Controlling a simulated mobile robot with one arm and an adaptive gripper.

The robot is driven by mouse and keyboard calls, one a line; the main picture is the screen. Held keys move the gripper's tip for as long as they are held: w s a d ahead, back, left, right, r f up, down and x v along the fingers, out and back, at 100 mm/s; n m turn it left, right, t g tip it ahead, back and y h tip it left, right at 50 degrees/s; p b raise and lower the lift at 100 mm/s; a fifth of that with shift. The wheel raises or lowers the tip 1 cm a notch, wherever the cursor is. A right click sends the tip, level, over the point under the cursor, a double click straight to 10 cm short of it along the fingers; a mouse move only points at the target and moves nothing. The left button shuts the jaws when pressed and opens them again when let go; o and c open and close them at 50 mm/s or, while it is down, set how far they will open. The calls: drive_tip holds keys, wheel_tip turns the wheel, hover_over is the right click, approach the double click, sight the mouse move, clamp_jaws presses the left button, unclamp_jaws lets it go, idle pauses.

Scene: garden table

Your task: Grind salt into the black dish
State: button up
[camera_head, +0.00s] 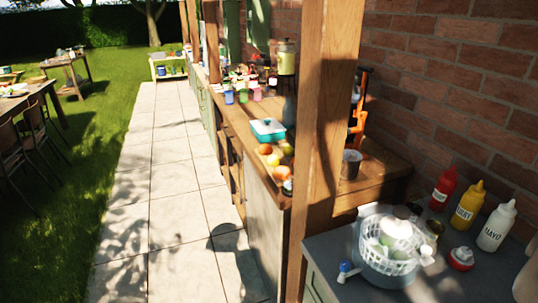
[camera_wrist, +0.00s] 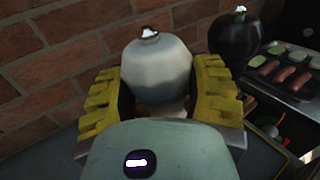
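A pale grey-white grinder (camera_wrist: 157,72) with a rounded head and a small metal knob stands between the yellow-padded fingers of my gripper (camera_wrist: 159,95) in the wrist view. One finger is on each side of it, and dark strips show beside its narrower neck. Whether the pads touch it I cannot tell. Its lower part is hidden behind my gripper's pale green body. A dark grinder (camera_wrist: 236,38) of similar shape stands behind to the right, apart from my gripper. I cannot make out the black dish in either view. My gripper does not show in the head view.
A tray (camera_wrist: 262,88) of sausages and vegetable slices lies right of the grinders. A brick wall (camera_wrist: 60,50) rises behind. In the head view, ketchup (camera_head: 444,188), mustard (camera_head: 467,206) and mayo (camera_head: 496,226) bottles and a white colander (camera_head: 390,250) crowd the near counter. A wooden post (camera_head: 325,120) stands left of it.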

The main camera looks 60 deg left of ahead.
drive_tip(key=o, duration=0.5)
drive_tip(key=shift+s+a+r, duration=0.15)
drive_tip(key=shift+s+a, duration=0.15)
drive_tip(key=shift+a, duration=0.05)
drive_tip(key=shift+v, duration=3.25)
